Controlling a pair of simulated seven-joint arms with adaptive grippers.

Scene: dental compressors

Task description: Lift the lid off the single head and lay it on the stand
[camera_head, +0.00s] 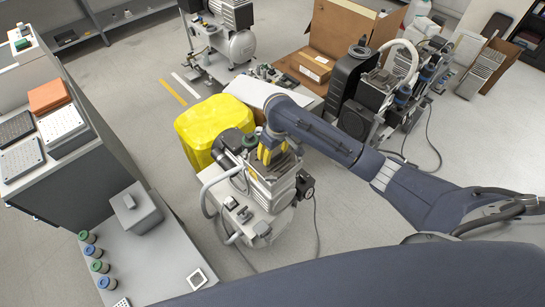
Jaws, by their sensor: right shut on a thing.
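The single head compressor (262,205) stands on the floor in the middle, with a silver finned head, a gauge and grey hoses. My right gripper (270,157) reaches down to the top of the head, and its yellow fingers are shut on a piece there, which looks like the lid (279,168). The fingers and wrist hide part of the lid. I cannot tell whether the lid is touching the head or slightly above it. I cannot make out for sure which surface is the stand. My left gripper is not in view.
A yellow bin (205,125) stands just behind the compressor. At lower left a low light-grey table (150,260) holds a grey box (135,208) and several green- and blue-topped jars. Other compressors (375,95) and an open cardboard box (345,28) stand behind. Floor right of the compressor is clear.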

